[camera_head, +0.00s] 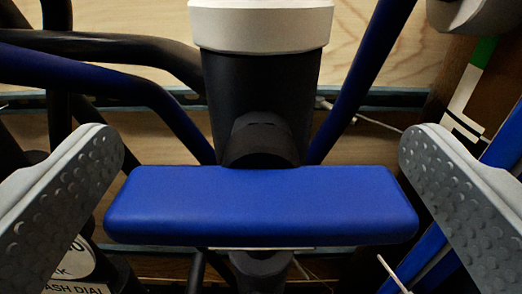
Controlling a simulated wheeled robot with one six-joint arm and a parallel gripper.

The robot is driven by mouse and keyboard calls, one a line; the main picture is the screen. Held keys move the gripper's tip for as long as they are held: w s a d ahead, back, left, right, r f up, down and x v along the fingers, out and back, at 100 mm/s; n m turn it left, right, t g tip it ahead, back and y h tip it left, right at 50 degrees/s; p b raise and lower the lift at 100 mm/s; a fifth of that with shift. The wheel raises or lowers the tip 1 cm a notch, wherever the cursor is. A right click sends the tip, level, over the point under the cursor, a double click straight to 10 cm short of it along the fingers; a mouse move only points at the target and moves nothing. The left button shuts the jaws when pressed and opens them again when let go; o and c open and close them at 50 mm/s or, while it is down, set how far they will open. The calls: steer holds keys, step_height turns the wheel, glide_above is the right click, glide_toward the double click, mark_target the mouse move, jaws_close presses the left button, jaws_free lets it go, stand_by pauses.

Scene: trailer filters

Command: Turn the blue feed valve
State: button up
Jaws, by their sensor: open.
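The blue feed valve handle (262,205) is a wide flat blue bar lying crosswise in the middle of the view. It sits on a dark valve body (258,100) with a white cap (262,25) on top. My gripper (262,175) is open, with one grey studded finger to the left of the handle and one to the right. The handle's back side is hidden.
Blue tubes (110,85) and black hoses (120,45) run beside the valve. A wooden panel (370,40) stands behind. A label partly reading "ASH DIAL" (75,288) shows at lower left, and another white part (475,12) at upper right.

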steer(key=shift+c, duration=0.2)
steer(key=c, duration=0.9)
steer(key=shift+n, duration=0.3)
steer(key=n, duration=0.3)
steer(key=shift+a+n, duration=0.1)
steer(key=shift+n, duration=0.2)
steer(key=n, duration=0.4)
steer(key=shift+f+n, duration=0.1)
steer(key=shift+n, duration=0.2)
steer(key=n, duration=0.4)
steer(key=shift+a+f, duration=0.1)
steer(key=shift+f+n, duration=0.1)
steer(key=shift+n, duration=2.4)
